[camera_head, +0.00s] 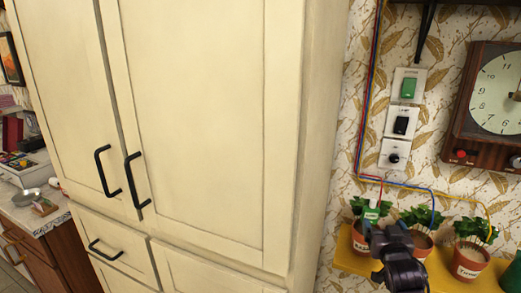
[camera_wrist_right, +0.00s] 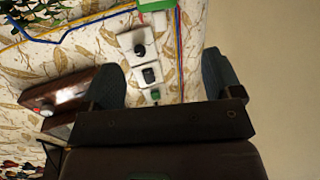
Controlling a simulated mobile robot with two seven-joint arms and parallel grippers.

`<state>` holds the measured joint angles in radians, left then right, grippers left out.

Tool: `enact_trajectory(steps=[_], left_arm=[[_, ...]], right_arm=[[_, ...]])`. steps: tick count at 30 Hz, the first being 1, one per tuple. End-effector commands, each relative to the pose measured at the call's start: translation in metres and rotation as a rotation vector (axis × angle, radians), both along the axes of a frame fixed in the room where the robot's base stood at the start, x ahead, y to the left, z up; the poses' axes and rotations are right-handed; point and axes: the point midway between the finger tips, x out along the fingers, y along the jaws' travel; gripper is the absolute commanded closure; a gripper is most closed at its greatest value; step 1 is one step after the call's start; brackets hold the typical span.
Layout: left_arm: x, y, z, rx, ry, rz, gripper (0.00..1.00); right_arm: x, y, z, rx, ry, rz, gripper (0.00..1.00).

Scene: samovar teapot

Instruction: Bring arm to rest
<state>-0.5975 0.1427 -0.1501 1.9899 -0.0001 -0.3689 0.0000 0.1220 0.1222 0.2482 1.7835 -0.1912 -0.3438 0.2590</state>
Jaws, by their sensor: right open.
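My right gripper (camera_head: 388,238) is in the lower right of the head view, in front of the potted plants on the yellow shelf. In the right wrist view its two dark fingers (camera_wrist_right: 165,70) stand wide apart with nothing held between them. Beyond them are the patterned wall and a column of switches (camera_wrist_right: 149,70). A green piece (camera_wrist_right: 155,5) shows at the top edge of that view. My left gripper is in neither view.
A tall cream cabinet (camera_head: 200,120) with black handles fills the middle. The yellow shelf (camera_head: 352,262) holds several potted plants (camera_head: 470,260). A clock (camera_head: 495,95) and switches (camera_head: 400,120) with coloured wires are on the wall. A counter (camera_head: 40,212) stands far left.

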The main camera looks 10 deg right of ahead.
Motion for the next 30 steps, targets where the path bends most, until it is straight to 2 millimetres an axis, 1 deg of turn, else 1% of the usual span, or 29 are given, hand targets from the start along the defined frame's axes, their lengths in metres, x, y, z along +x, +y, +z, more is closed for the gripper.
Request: enact_trajectory(steps=[2, 4, 5, 6, 7, 11, 14, 17, 18, 20, 21, 23, 24, 27, 30], left_arm=[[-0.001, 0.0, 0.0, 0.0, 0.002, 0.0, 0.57], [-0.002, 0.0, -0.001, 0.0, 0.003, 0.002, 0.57], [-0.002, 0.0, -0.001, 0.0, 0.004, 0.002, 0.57], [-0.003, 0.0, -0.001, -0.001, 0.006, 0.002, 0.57], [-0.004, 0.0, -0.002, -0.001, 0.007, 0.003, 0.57], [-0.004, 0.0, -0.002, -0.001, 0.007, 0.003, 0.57], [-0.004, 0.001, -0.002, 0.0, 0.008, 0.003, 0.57], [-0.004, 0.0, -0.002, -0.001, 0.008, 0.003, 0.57], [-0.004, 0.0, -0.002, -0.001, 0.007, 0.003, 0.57], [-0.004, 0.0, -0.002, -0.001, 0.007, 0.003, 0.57], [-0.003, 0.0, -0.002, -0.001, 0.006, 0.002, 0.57], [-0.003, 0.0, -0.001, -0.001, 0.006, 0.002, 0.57], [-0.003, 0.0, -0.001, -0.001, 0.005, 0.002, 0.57], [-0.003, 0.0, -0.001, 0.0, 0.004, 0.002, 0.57], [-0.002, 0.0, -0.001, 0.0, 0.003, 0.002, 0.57]], right_arm=[[0.0, 0.001, 0.002, -0.024, 0.006, 0.004, 0.16], [0.002, 0.017, 0.01, -0.053, 0.0, 0.038, 0.16], [0.0, 0.026, 0.01, -0.066, 0.003, 0.057, 0.16], [-0.007, 0.036, 0.002, -0.08, 0.022, 0.081, 0.16], [-0.012, 0.041, -0.003, -0.088, 0.034, 0.095, 0.16], [-0.036, 0.062, -0.031, -0.107, 0.091, 0.144, 0.16], [-0.06, 0.077, -0.057, -0.111, 0.145, 0.182, 0.16], [-0.092, 0.092, -0.088, -0.106, 0.21, 0.219, 0.16], [-0.107, 0.099, -0.101, -0.101, 0.239, 0.234, 0.16], [-0.13, 0.108, -0.12, -0.09, 0.283, 0.256, 0.16], [-0.146, 0.113, -0.133, -0.08, 0.314, 0.267, 0.16], [-0.171, 0.121, -0.15, -0.064, 0.358, 0.283, 0.16], [-0.188, 0.126, -0.161, -0.051, 0.388, 0.292, 0.16], [-0.227, 0.134, -0.185, -0.024, 0.457, 0.302, 0.16], [-0.258, 0.138, -0.203, -0.007, 0.515, 0.304, 0.16]])
